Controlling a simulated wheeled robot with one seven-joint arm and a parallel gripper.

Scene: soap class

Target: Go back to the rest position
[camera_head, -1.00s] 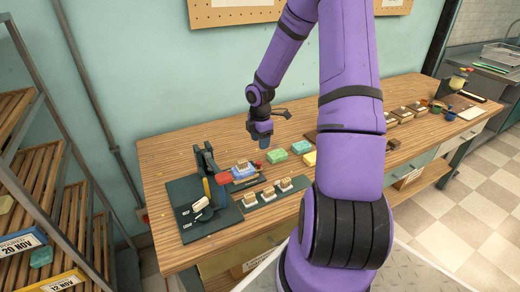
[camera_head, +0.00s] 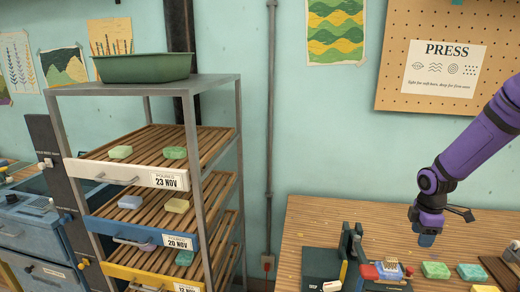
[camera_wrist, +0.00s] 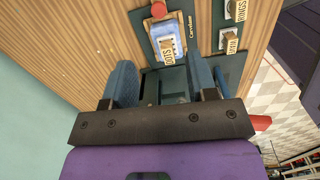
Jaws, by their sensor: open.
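My gripper (camera_head: 426,240) hangs from the purple arm above the wooden workbench (camera_head: 310,235), to the right of the dark press (camera_head: 351,245). In the wrist view my gripper (camera_wrist: 163,82) has its two blue-grey fingers apart, with nothing seen held between them. Beyond the fingers lies a blue block (camera_wrist: 166,42) with a tan stamp labelled DOTS on it, beside a red knob (camera_wrist: 158,10). In the head view the blue block (camera_head: 389,268) sits by the press, below and left of my gripper. The fingertips are small there.
A metal rack (camera_head: 240,150) with slatted trays of soap bars stands left of the bench, with a green tub (camera_head: 144,67) on top. Green soap bars (camera_head: 435,270) lie on the bench at right. A pegboard (camera_head: 390,60) hangs on the wall behind. Bare wood shows behind the press.

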